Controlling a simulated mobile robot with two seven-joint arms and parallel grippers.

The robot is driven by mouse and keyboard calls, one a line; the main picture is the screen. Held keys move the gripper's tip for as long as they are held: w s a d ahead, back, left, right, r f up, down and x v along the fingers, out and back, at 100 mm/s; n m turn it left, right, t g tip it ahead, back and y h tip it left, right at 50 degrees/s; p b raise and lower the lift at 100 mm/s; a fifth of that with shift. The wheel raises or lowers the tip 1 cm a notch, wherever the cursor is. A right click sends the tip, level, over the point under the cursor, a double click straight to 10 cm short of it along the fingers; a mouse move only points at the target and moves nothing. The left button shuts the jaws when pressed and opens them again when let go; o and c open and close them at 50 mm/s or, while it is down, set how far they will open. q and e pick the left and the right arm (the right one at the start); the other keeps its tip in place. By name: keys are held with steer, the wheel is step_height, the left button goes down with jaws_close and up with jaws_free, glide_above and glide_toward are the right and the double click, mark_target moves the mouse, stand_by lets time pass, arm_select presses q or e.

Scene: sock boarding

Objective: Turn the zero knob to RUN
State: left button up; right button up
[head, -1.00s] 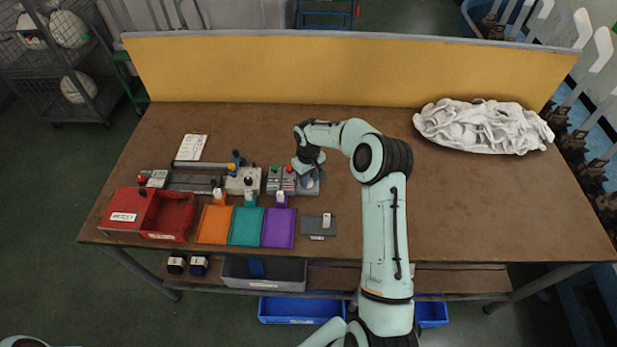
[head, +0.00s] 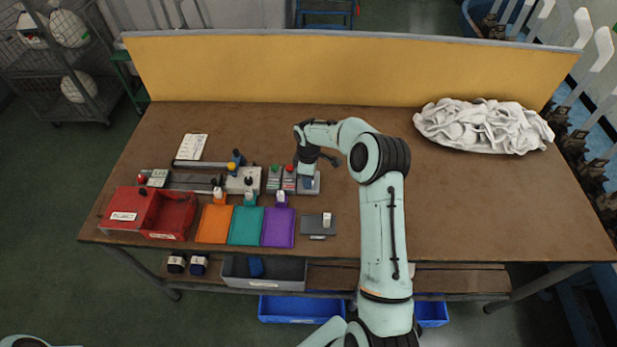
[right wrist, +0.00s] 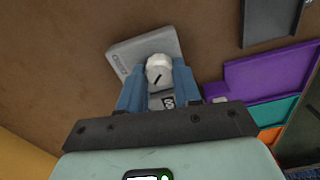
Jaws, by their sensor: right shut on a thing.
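The zero knob (right wrist: 158,72) is a white round knob with a dark pointer line, on a light grey box (right wrist: 124,50) with a label that seems to read ZERO. A second label on the box is partly hidden by my gripper. My right gripper (right wrist: 159,80) has its blue fingers on either side of the knob, shut on it. In the head view my right gripper (head: 308,176) is over the grey box (head: 313,189), and the knob is hidden there. My left gripper is out of view.
To the left stand boxes with red and green buttons (head: 282,180), orange, teal and purple trays (head: 278,228), and a red bin (head: 170,214). A grey plate (head: 318,226) lies in front. White cloth items (head: 484,127) are heaped at the back right. The table's right part is clear.

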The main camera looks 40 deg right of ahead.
stand_by(0.4)
steer(key=o, duration=1)
steer(key=shift+o, duration=0.2)
steer(key=shift+r, duration=0.1)
step_height(320, 180, up, 13)
steer(key=shift+r, duration=0.15)
